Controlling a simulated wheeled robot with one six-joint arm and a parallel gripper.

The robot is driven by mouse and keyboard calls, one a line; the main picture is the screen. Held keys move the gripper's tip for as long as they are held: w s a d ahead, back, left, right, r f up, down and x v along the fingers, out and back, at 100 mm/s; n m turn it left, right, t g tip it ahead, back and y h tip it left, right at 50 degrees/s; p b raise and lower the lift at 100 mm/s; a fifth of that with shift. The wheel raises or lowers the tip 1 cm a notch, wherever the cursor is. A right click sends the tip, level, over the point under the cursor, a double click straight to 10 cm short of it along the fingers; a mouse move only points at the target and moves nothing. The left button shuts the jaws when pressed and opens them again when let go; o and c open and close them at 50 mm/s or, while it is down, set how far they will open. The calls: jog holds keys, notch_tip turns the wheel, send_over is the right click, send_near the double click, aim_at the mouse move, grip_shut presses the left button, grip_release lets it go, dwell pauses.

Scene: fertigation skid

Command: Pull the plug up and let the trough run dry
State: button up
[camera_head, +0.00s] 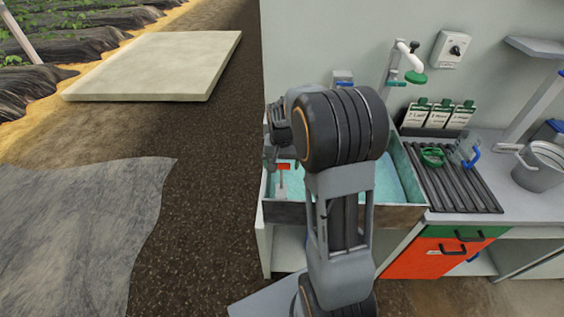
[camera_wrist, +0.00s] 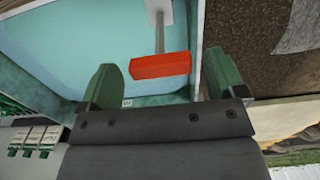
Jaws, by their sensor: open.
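The trough (camera_head: 398,215) is a grey-rimmed basin set in the bench, with light blue-green water (camera_head: 388,180) in it. The plug's red crossbar handle (camera_head: 283,166) stands on a thin rod above a pale base at the trough's left end. In the wrist view the red handle (camera_wrist: 160,65) lies crosswise, just beyond and between my fingertips. My gripper (camera_wrist: 158,82) is open and empty, with its green fingers either side of the handle and no visible contact. In the head view my arm hides the trough's middle and most of the gripper.
A white tap with a green nozzle (camera_head: 414,77) hangs behind the trough. Right of it are a ribbed drainer (camera_head: 456,186) with a green ring and a clear jug (camera_head: 464,149), and a metal bucket (camera_head: 540,166). Green-topped packets (camera_head: 440,114) stand at the back.

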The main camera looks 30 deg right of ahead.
jog(key=shift+r, duration=0.1)
notch_tip(320, 180, up, 14)
jog(key=shift+b, duration=0.3)
jog(key=shift+f, duration=0.2)
dwell(0.5)
jog(key=s+a+f+n+t, duration=0.1)
jog(key=s+a+n+t, duration=0.1)
jog(key=s, duration=0.6)
jog(key=s+a+f+n+t, duration=0.2)
jog(key=s+a+n, duration=0.1)
jog(key=s+a, duration=0.4)
jog(key=shift+s+a+f+n, duration=0.15)
jog(key=shift+s+f+n, duration=0.1)
jog(key=shift+s+n, duration=0.25)
jog(key=shift+s, duration=0.1)
dwell(4.2)
